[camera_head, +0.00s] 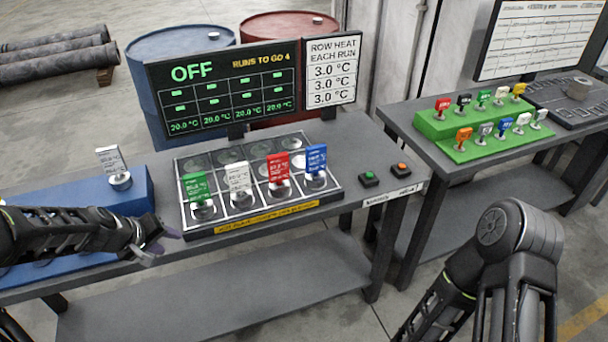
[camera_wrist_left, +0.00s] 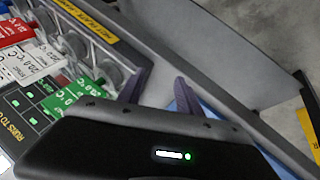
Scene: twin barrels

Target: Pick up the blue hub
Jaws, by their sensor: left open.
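The blue hub (camera_head: 316,160) carries an upright blue tag and stands in the front row of the gridded heating tray (camera_head: 262,222), at its right end. Red (camera_head: 278,168), white (camera_head: 238,178) and green (camera_head: 196,188) tagged hubs stand to its left in the same row. My left gripper (camera_head: 163,246) is open and empty, just off the tray's front left corner, well left of the blue hub. Its fingers also show in the left wrist view (camera_wrist_left: 158,93), close to the tray's edge. My right arm shows at the lower right, but its gripper is out of view.
A display reading OFF (camera_head: 222,90) stands behind the tray. Green (camera_head: 368,178) and orange (camera_head: 400,168) buttons lie to its right. A blue block (camera_head: 140,190) at left holds a white-tagged hub (camera_head: 114,165). A second table bears a green stepped rack (camera_head: 480,135) of tagged hubs.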

